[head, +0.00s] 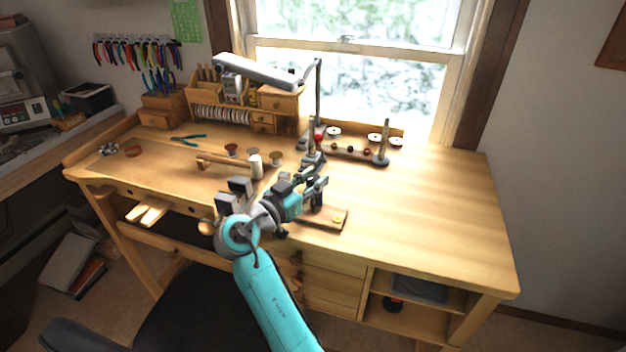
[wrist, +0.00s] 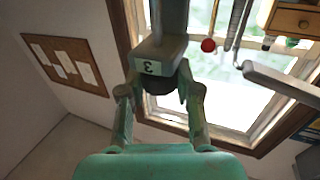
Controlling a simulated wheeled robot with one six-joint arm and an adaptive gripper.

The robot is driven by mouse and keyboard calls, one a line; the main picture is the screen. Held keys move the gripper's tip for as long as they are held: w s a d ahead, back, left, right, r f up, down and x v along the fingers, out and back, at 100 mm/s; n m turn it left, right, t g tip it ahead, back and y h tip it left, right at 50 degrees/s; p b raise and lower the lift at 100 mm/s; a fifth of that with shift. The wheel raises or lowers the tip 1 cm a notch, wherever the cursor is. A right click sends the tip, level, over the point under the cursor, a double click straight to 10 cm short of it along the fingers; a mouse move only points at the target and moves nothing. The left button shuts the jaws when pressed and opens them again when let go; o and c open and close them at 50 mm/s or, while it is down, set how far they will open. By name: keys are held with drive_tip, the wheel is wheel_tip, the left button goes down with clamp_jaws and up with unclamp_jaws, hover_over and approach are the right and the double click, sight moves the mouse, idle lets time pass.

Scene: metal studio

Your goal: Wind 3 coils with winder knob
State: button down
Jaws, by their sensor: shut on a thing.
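My gripper (head: 319,187) is over the front middle of the workbench. In the wrist view my gripper (wrist: 160,90) has one finger on each side of a dark round knob (wrist: 158,87), partly hidden between the fingers. A grey block (wrist: 153,66) marked "3", upside down in the picture, sits just beyond the knob on a grey post (wrist: 168,18). In the head view a small wooden base (head: 325,223) with a yellow spot lies just below my gripper; my arm hides part of it. I cannot make out any wound coils.
A stand with rods and white discs (head: 375,137) is behind my gripper, near a red ball (head: 318,137). A white cylinder (head: 256,166) and brown spools (head: 277,157) stand to the left. A lamp (head: 258,71) overhangs the back. The bench's right side (head: 435,205) is clear.

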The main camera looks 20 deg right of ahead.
drive_tip(key=shift+f+m+g+h, duration=0.15)
drive_tip(key=shift+m+g+h, duration=0.4)
drive_tip(key=shift+g, duration=0.25)
drive_tip(key=c, duration=0.8)
unclamp_jaws()
drive_tip(key=v, duration=1.2)
